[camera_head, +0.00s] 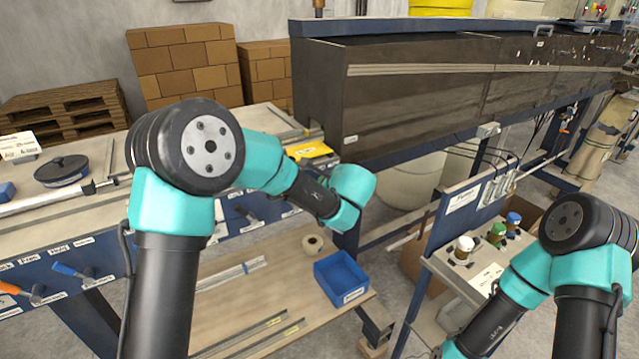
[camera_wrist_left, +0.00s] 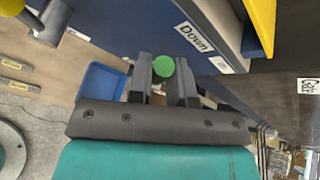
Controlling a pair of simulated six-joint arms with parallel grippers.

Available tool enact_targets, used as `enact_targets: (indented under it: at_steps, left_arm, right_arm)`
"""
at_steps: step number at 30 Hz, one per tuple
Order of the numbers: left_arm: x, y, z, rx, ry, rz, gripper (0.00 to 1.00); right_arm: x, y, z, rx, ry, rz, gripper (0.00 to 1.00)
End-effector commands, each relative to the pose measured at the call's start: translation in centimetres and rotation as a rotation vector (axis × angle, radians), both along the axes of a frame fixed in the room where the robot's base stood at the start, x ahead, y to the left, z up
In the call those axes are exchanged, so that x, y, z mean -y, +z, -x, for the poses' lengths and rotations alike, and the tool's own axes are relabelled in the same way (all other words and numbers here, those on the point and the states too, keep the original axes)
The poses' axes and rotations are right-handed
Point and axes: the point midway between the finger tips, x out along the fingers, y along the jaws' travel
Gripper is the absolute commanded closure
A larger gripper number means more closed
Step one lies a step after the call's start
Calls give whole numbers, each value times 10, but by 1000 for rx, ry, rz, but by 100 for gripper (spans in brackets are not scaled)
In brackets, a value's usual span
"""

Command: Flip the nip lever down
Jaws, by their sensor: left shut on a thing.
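A round green knob (camera_wrist_left: 163,67), which looks like the end of the nip lever, sits between the fingers of my left gripper (camera_wrist_left: 163,80) in the left wrist view. The fingers are shut on it. The lever's shaft is hidden behind the knob and fingers. A white "Down" label (camera_wrist_left: 194,38) is on the blue panel (camera_wrist_left: 215,22) just above and right of the knob. In the head view my left arm reaches to the bench's right end, and its wrist hides the gripper and lever. My right gripper is outside both views.
A blue bin (camera_head: 342,279) and a tape roll (camera_head: 312,243) lie on the lower shelf. The dark machine housing (camera_head: 420,95) stands behind my left wrist. A button stand (camera_head: 463,200) with white, green and blue knobs is on the right.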

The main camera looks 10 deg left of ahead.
Motion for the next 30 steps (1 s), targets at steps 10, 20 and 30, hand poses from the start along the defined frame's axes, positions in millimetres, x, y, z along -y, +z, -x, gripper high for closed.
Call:
enact_targets:
  at_steps: [10, 20, 30]
  left_arm:
    - [0, -1, 0, -2, 1, 2, 67]
    - [0, 0, 0, -1, 1, 1, 56]
    - [12, 13, 18, 1, -1, 1, 56]
  right_arm:
    - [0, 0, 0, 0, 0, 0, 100]
    - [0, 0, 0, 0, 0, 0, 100]
    - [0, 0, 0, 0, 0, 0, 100]
